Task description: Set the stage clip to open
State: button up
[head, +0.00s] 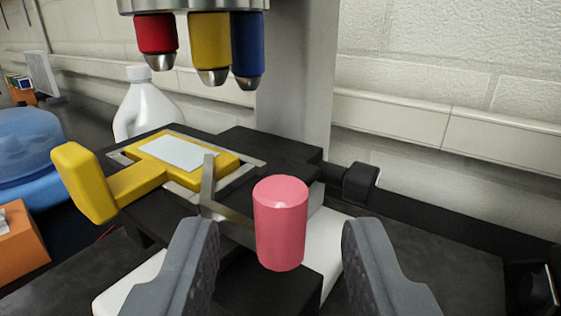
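The microscope stage (235,145) is black and sits below the lenses. A grey metal clip (208,185) lies on it, with an upright tab and a bar running right toward a pink cylinder (280,225). The cylinder stands upright at the stage's near side and looks like the clip's knob; their join is hidden behind it. A yellow slide holder (215,162) with a pale slide and a thick yellow handle lies on the stage, beside the clip's tab. My gripper (280,228) is open, one finger on each side of the pink cylinder in the picture, with visible gaps and no contact.
Red, yellow and blue objective lenses (211,50) hang above the stage. A black side knob (360,183) sticks out right. A white bottle (147,102) stands behind left; a blue container (28,150) and orange box (18,240) are at far left. Bench right is mostly clear.

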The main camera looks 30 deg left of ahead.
aim_at(282, 229)
jog(key=shift+p+x, duration=0.45)
jog(key=shift+x, duration=1.5)
grip_shut()
